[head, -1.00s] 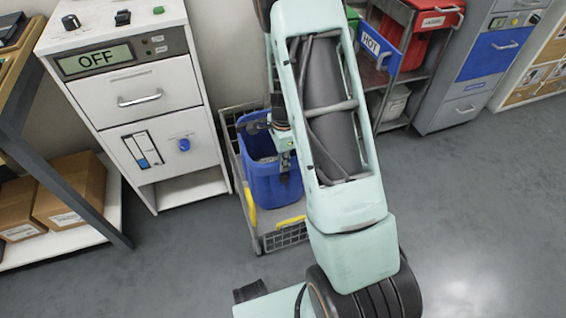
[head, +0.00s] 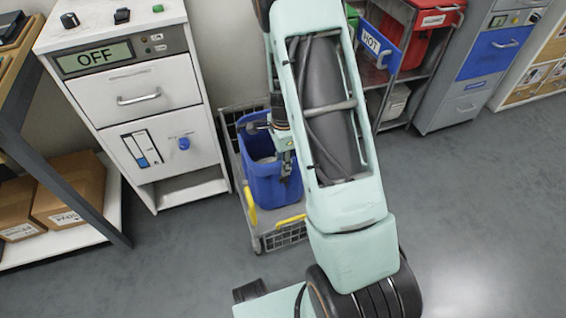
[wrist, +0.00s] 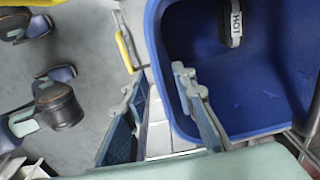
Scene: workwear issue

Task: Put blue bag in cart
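The blue bag (head: 270,187), an open-topped blue container, stands upright in the low grey cart (head: 284,237) with yellow handles. My gripper (head: 287,172) is at the bag's right side, and my arm hides part of the cart. In the wrist view the bag (wrist: 255,112) fills the upper right, and a dark strap with a white HOT label shows inside it. The two fingers of my gripper (wrist: 161,74) are spread apart, one inside the bag and one outside, with the bag's wall between them and a gap beside it. The cart's light floor (wrist: 158,135) shows below.
A white cabinet (head: 130,90) with an OFF display stands left of the cart. A shelf rack with a red bin (head: 425,40) and a blue HOT panel (head: 377,45) is at the right. Cardboard boxes (head: 70,195) lie at far left. Floor (head: 480,200) is clear at right.

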